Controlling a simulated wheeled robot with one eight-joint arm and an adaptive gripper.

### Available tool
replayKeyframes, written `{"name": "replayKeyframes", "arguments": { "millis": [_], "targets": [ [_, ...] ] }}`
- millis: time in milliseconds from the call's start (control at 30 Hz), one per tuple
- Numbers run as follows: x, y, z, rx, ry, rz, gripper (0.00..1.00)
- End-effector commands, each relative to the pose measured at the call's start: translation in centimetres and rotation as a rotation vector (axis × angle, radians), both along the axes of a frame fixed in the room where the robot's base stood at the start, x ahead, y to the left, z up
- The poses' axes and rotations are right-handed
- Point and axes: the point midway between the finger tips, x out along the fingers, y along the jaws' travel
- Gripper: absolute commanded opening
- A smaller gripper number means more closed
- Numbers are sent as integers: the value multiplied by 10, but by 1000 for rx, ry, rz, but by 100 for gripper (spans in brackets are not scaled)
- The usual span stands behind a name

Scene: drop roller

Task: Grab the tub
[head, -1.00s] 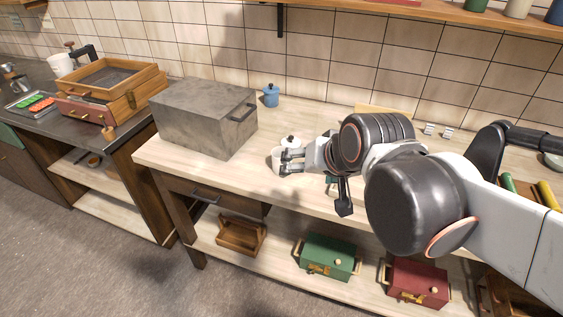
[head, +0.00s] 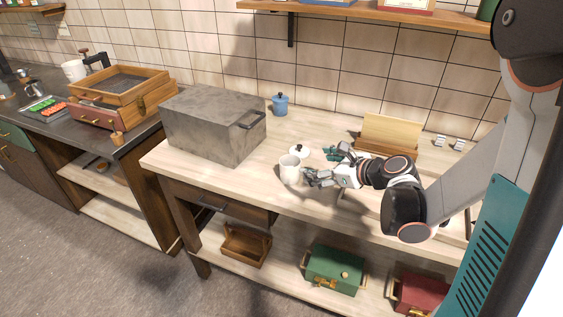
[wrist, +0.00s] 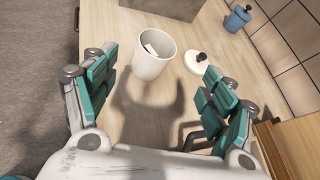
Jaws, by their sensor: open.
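The tub appears to be the white, open-topped cup-like container (head: 290,170) standing upright near the front of the wooden table. In the wrist view the tub (wrist: 153,55) lies ahead, between the lines of my fingers, with something pale inside. My gripper (head: 322,166) is open and empty, just right of the tub in the head view. In the wrist view my gripper (wrist: 155,95) has its teal-padded fingers spread wide, and the tub is beyond their tips. A white lid (head: 299,151) with a dark knob lies on the table behind the tub, apart from it.
A grey stone-like box (head: 205,130) with a handle stands left of the tub. A blue lidded jar (head: 281,104) is at the back by the tiled wall. A wooden holder (head: 388,137) stands behind my arm. The table's front edge is close to the tub.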

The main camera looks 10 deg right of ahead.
Motion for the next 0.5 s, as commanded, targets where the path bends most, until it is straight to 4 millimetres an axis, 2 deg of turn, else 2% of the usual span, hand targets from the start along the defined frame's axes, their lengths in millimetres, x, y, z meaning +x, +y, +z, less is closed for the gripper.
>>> {"name": "replayKeyframes", "arguments": {
  "millis": [100,233,500],
  "targets": [
    [-3,-7,-7,143,26,-50,77],
    [2,-4,-11,195,36,-63,77],
    [41,19,-31,192,37,-59,77]
  ]
}}
